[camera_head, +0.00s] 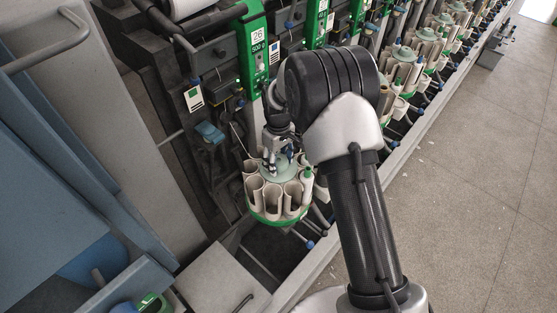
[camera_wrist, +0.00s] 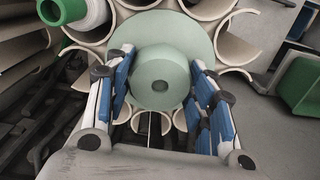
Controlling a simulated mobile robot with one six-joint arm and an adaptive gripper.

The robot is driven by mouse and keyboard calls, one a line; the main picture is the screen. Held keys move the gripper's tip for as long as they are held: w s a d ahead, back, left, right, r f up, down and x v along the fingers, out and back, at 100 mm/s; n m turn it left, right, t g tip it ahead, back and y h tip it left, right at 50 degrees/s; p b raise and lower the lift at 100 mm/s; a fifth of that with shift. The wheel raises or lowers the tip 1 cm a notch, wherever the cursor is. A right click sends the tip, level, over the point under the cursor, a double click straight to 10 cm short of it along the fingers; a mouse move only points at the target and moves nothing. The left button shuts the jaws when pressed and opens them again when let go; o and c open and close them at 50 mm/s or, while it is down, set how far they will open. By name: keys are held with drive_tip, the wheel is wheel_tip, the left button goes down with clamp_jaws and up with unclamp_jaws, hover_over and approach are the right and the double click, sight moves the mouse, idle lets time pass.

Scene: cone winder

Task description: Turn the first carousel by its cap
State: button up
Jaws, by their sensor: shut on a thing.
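The first carousel (camera_head: 272,198) is a ring of cream tubes on a green base, at the near end of the row in the head view. Its pale green cap (camera_wrist: 160,82) is a round disc with a raised knob and a centre hole. My gripper (camera_head: 277,158) comes down onto the cap from above. In the wrist view, the blue-padded fingers of my gripper (camera_wrist: 161,72) stand on both sides of the knob, shut on it. My arm and gripper hide part of the carousel in the head view.
A green-and-white bobbin (camera_wrist: 90,14) sits in one tube. A green panel numbered 26 (camera_head: 257,45) stands behind the carousel. More carousels (camera_head: 402,54) follow along the machine to the upper right. The grey floor (camera_head: 480,190) at right is clear.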

drive_tip(key=o, duration=1.5)
drive_tip(key=shift+r, duration=0.1)
wheel_tip(320, 180, up, 12)
drive_tip(key=shift+f, duration=0.1)
drive_tip(key=s+d+r+m+t, duration=0.1)
drive_tip(key=s+d+r+m, duration=0.1)
drive_tip(key=s+d+r, duration=0.4)
drive_tip(key=s+d+r+m+t, duration=0.1)
drive_tip(key=s+r+m, duration=0.1)
drive_tip(key=s+r, duration=0.75)
drive_tip(key=s+d+m+t, duration=0.1)
drive_tip(key=s, duration=0.4)
drive_tip(key=s+d+r+m, duration=0.1)
drive_tip(key=s+d+m, duration=0.1)
drive_tip(key=s, duration=0.4)
drive_tip(key=s+d+m+t, duration=0.1)
drive_tip(key=s, duration=0.5)
drive_tip(key=shift+s+d+r+t, duration=0.15)
drive_tip(key=shift+d+r+t, duration=0.1)
drive_tip(key=shift+d+t, duration=0.05)
